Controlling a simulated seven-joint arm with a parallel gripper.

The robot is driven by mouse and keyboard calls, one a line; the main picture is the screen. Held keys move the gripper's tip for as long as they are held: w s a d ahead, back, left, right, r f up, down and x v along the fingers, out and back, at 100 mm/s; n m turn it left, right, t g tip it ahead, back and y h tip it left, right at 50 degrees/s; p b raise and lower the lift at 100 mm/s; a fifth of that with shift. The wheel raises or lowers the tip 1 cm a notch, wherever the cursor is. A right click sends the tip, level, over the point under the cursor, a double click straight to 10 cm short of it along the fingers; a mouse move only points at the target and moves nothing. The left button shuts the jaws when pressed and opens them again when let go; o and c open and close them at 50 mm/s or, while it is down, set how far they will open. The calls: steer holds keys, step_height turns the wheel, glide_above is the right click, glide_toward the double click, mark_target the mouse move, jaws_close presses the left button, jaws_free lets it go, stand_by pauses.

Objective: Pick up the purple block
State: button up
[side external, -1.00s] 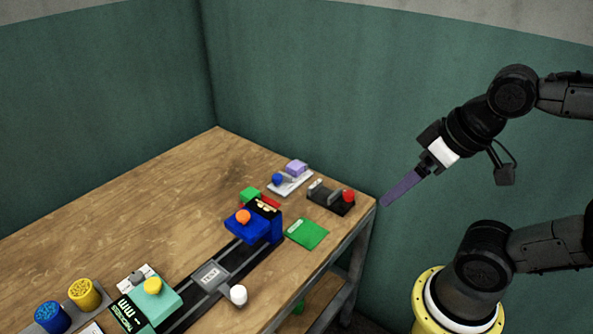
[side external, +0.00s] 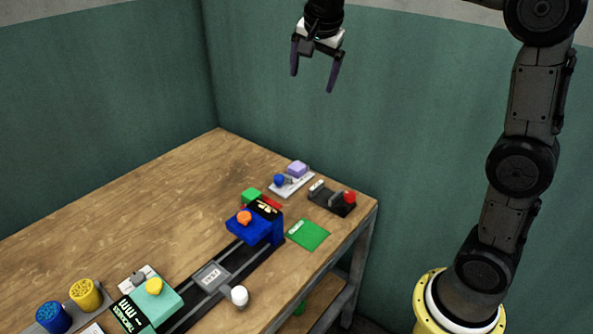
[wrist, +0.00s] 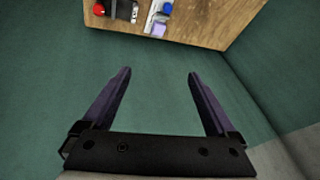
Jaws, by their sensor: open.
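The purple block (side external: 297,168) sits at the far end of a small white base (side external: 291,186) near the back right edge of the wooden table. A blue knob (side external: 280,180) is beside it on the same base. In the wrist view the purple block (wrist: 159,30) shows near the top, beyond my fingertips. My gripper (side external: 313,82) is open and empty, high above the back edge of the table, with its fingers pointing down. It also shows in the wrist view (wrist: 159,75), with nothing between the fingers.
A dark base with a red knob (side external: 349,197) stands right of the white base. A green block (side external: 251,195), a blue press (side external: 257,228), a green plate (side external: 308,235) and a teal press (side external: 152,302) are nearer. Green walls stand behind.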

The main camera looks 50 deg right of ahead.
steer(key=w+d+f+m+g, duration=0.15)
steer(key=w+d+f, duration=0.25)
steer(key=w+f, duration=0.4)
steer(key=g, duration=0.3)
glide_above(296, 166)
steer(key=a, duration=0.2)
step_height(296, 166, down, 22)
steer(key=f, duration=0.1)
steer(key=shift+m+h, duration=0.4)
steer(key=shift+m, duration=0.05)
steer(key=shift+a+x, duration=0.15)
steer(key=shift+x, duration=1.3)
steer(key=shift+a+x, duration=0.15)
steer(key=shift+x, duration=1.3)
steer(key=shift+f, duration=0.1)
jaws_close()
